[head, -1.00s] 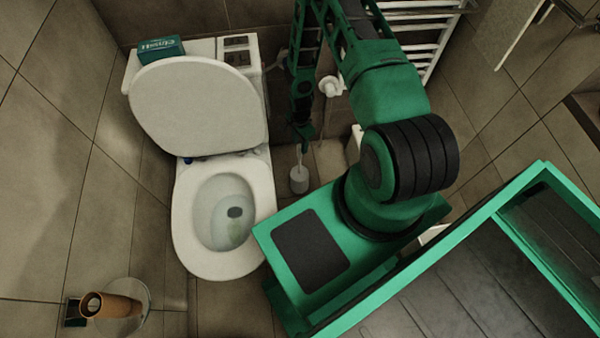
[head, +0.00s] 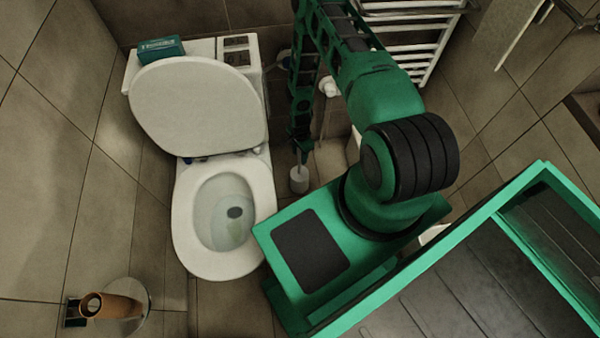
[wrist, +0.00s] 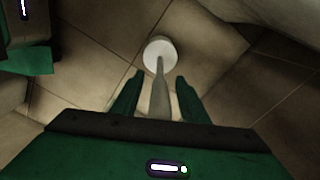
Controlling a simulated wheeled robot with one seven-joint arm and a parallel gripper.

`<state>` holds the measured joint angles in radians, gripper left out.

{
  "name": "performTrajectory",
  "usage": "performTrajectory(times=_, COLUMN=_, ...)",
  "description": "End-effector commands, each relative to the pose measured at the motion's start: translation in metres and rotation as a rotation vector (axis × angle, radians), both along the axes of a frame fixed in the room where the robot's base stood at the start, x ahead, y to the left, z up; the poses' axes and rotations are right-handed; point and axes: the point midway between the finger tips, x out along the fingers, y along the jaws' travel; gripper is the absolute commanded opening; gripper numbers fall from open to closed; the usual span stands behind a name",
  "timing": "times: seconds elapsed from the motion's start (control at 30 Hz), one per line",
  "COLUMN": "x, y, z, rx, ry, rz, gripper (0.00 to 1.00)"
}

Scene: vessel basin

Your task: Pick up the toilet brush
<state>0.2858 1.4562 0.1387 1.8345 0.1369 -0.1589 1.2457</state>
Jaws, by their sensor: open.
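The toilet brush (head: 299,180) stands upright in its white holder on the floor, just right of the toilet (head: 222,215) in the head view. In the wrist view, the brush's pale handle (wrist: 160,95) rises from the round white holder (wrist: 159,54) and runs between my fingers. My gripper (wrist: 157,88) is open, with one dark green finger on each side of the handle and a gap to each. In the head view my gripper (head: 301,150) is over the top of the brush and hides part of the handle.
The toilet, its lid up, stands close on the left. A towel radiator (head: 415,40) is on the back wall. A teal box (head: 161,48) lies on the cistern. Tiled floor surrounds the brush.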

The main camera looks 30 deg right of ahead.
Motion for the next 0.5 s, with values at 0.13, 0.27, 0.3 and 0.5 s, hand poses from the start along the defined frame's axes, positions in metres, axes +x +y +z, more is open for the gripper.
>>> performTrajectory(times=0.13, x=-0.0001, y=0.0001, z=0.0002, rx=0.0, ry=0.0, rz=0.0, gripper=0.26)
performTrajectory(times=0.27, x=-0.0002, y=0.0002, z=0.0003, rx=0.0, ry=0.0, rz=0.0, gripper=0.0)
performTrajectory(times=0.3, x=-0.0002, y=0.0002, z=0.0003, rx=0.0, ry=0.001, rz=0.0, gripper=0.0)
performTrajectory(times=0.5, x=-0.0002, y=0.0001, z=0.0005, rx=0.0, ry=0.001, rz=0.0, gripper=0.0)
